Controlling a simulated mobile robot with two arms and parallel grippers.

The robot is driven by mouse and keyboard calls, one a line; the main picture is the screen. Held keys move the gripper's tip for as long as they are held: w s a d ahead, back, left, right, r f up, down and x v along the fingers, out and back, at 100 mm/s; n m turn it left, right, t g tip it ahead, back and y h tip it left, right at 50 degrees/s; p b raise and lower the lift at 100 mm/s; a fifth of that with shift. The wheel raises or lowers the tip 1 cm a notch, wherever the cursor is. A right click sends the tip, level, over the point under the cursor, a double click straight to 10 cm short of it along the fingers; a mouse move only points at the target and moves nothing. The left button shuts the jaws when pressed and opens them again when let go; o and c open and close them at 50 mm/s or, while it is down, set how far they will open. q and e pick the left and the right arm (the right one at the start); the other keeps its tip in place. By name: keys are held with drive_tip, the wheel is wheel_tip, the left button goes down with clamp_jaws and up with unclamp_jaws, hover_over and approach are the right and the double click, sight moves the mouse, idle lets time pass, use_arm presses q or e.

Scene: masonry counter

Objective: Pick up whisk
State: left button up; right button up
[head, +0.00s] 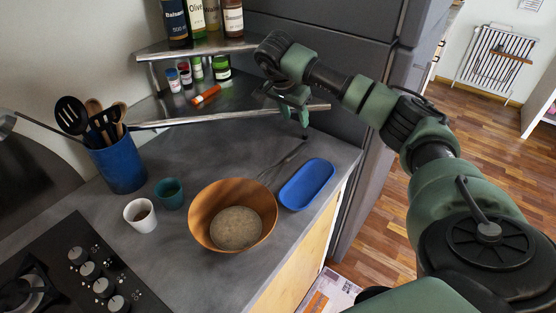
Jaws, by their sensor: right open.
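The whisk (281,166) lies on the grey counter, between the wooden bowl and the blue tray, with its handle pointing toward the back right. My right gripper (304,132) reaches in from the right and hangs above the counter near the handle end of the whisk. It is open and holds nothing that I can see. The exact gap between its fingers and the handle is hard to tell. My left gripper is not in view.
A wooden bowl (200,226) with pale contents stands before the whisk. A blue tray (307,184) lies at its right. A white cup (141,220), a teal cup (169,203) and a blue utensil holder (120,168) stand left. A metal corner shelf (238,117) with jars is behind.

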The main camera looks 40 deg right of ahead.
drive_tip(key=b, duration=0.4)
approach(298, 148)
drive_tip(key=shift+w+d+f+b, duration=0.2)
drive_tip(key=shift+f+b, duration=0.25)
drive_tip(key=shift+b, duration=0.35)
drive_tip(key=shift+d+f, duration=0.2)
drive_tip(key=shift+f, duration=0.25)
drive_tip(key=p+x, duration=0.1)
drive_tip(key=x, duration=0.2)
drive_tip(key=p+x, duration=0.1)
drive_tip(key=x, duration=0.2)
drive_tip(key=shift+s+f, duration=0.15)
drive_tip(key=shift+s, duration=0.05)
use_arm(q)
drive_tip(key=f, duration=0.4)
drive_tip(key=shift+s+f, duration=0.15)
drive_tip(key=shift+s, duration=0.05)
use_arm(e)
drive_tip(key=shift+d+f, duration=0.15)
drive_tip(key=shift+f, duration=0.15)
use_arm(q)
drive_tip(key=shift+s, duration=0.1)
use_arm(e)
clamp_jaws()
